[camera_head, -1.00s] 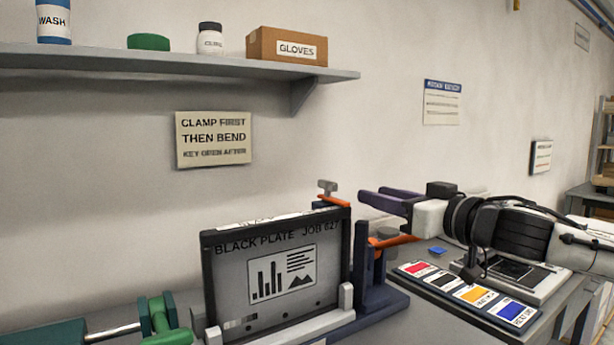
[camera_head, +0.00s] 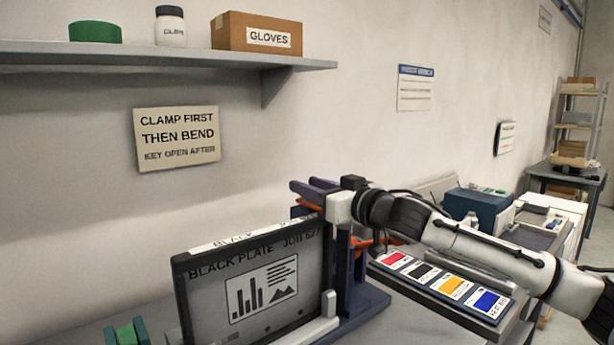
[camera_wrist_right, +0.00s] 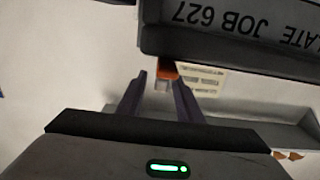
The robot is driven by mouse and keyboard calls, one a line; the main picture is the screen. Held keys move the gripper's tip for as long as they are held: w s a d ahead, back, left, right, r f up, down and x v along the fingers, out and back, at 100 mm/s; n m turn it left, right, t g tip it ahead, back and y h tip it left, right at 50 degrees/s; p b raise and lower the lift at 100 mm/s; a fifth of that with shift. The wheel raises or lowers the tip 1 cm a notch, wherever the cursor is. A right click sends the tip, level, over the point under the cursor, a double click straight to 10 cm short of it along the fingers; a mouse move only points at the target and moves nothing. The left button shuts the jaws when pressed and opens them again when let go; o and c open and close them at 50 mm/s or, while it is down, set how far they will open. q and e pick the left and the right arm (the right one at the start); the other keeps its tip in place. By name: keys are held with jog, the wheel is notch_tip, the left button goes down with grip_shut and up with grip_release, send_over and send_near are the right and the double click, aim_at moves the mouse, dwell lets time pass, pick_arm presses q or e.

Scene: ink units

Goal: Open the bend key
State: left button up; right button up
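A dark plate labelled BLACK PLATE JOB 627 (camera_head: 215,290) stands upright in the dark blue bender (camera_head: 352,285). An orange lever with a grey end, apparently the bend key (camera_head: 308,207), is at the top of the plate's right side, partly hidden by my right gripper (camera_head: 302,186). In the right wrist view the lever's orange part (camera_wrist_right: 166,69) and grey end lie between the two purple fingers (camera_wrist_right: 160,78). The fingers stand apart with gaps visible on both sides. A second orange lever (camera_head: 365,241) shows lower on the bender. My left gripper is not in view.
A tray of colour cards (camera_head: 440,283) lies right of the bender, under my right forearm. A green part (camera_head: 126,333) sits at lower left. A shelf (camera_head: 180,62) with a gloves box (camera_head: 257,33) hangs above. A sign (camera_head: 178,137) is on the wall.

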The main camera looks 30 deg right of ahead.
jog(key=shift+w+a, duration=0.1)
jog(key=shift+w, duration=0.5)
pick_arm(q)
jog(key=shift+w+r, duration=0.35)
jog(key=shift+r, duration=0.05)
pick_arm(e)
grip_shut()
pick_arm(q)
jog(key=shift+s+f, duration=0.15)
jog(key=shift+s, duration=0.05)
pick_arm(e)
jog(key=shift+f, duration=0.1)
